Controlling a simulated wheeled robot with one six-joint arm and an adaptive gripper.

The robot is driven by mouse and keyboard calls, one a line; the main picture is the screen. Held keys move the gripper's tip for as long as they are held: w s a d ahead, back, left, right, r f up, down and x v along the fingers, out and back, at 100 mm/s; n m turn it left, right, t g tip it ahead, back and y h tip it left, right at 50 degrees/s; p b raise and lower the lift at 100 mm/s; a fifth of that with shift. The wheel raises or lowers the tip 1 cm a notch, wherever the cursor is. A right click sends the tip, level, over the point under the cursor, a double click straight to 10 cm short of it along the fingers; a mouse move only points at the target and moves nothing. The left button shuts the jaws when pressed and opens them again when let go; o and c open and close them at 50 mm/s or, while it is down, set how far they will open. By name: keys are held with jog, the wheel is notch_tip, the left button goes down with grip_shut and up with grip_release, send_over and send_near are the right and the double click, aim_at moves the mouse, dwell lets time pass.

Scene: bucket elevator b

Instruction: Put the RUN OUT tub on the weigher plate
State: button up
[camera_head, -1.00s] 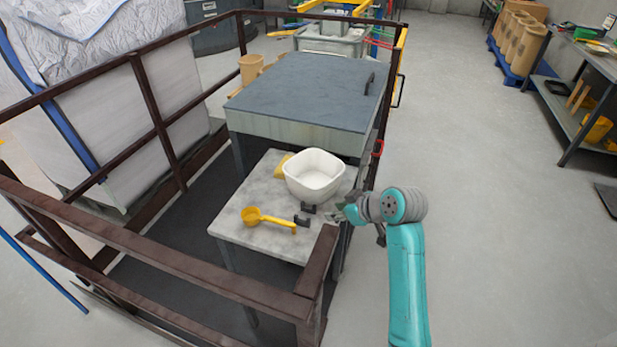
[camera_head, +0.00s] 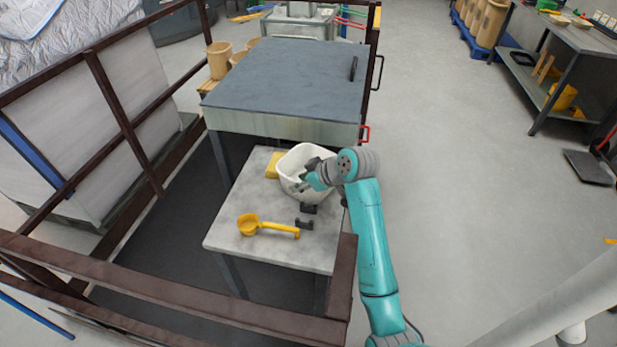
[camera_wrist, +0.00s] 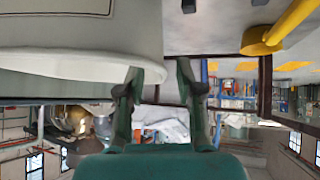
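A white square tub (camera_head: 291,163) stands upright at the back right of a small stone-topped table (camera_head: 225,237). No RUN OUT lettering can be read on it. My gripper (camera_head: 300,183) is at the tub's front right, overlapping its rim in the head view. In the wrist view the fingers (camera_wrist: 160,90) are apart, and the edge of the tub's rim (camera_wrist: 75,66) reaches between them. Whether they touch it I cannot tell. A dark flat plate (camera_head: 587,167) lies on the floor at the far right; I cannot tell if it is the weigher plate.
A yellow scoop (camera_head: 270,227), two small black blocks (camera_head: 304,223) and a yellow item (camera_head: 274,165) lie on the table. Brown railings (camera_head: 180,285) enclose its left and front. A grey-topped bin (camera_head: 290,80) stands behind. Open floor (camera_head: 450,170) lies to the right.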

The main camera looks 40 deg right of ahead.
aim_at(293, 182)
jog(key=shift+x, duration=2.8)
jog(key=shift+w+r, duration=0.15)
jog(key=shift+r, duration=0.1)
grip_shut()
